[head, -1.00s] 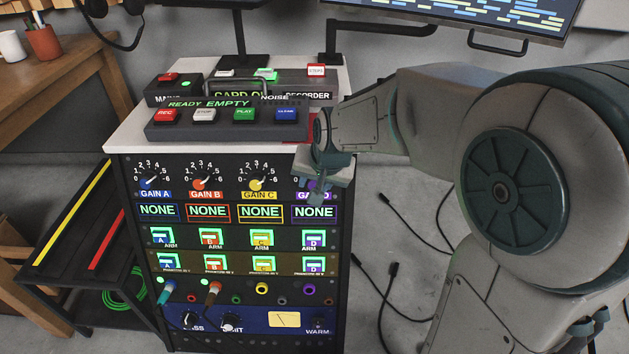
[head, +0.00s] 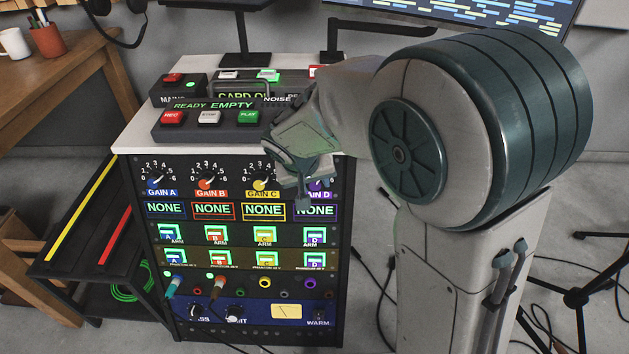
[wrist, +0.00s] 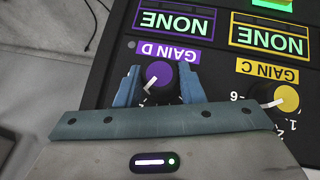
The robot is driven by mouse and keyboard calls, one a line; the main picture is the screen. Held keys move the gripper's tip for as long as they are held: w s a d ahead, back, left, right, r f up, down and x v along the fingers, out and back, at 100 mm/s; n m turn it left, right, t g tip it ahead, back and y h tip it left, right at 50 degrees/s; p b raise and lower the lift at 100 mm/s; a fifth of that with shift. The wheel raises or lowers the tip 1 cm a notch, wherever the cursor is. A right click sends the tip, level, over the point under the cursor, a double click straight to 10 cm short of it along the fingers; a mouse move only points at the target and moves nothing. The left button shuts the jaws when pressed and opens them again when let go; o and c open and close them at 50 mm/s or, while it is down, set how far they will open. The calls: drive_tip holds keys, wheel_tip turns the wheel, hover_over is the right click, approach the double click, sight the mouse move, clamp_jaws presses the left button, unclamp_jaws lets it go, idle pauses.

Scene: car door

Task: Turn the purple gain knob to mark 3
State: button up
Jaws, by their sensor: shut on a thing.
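The purple gain knob (wrist: 159,75) shows in the wrist view under the inverted GAIN D label (wrist: 172,48). Its white pointer line slants to the lower left in that view; the scale around it is mostly hidden, so its mark cannot be read. My gripper (wrist: 160,86) has one blue finger on each side of the knob and is shut on it. In the head view my gripper (head: 302,192) is at the panel's upper right and hides the knob and its scale. Part of the purple label (head: 320,194) shows beside it.
The yellow GAIN C knob (wrist: 287,97) is close beside my gripper, with the red (head: 207,183) and blue (head: 154,183) knobs farther left. A button box (head: 205,122) stands on the rack top above. Cables lie on the floor right of the rack.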

drive_tip(key=n+h, duration=0.1)
drive_tip(key=n+h+b, duration=0.2)
drive_tip(key=h, duration=0.1)
drive_tip(key=shift+a+f+t, duration=0.15)
drive_tip(key=shift+a+t, duration=0.1)
drive_tip(key=shift+t, duration=0.15)
idle(0.4)
drive_tip(key=o, duration=1)
drive_tip(key=p+v, duration=0.4)
drive_tip(key=v, duration=1)
drive_tip(key=shift+f, duration=0.1)
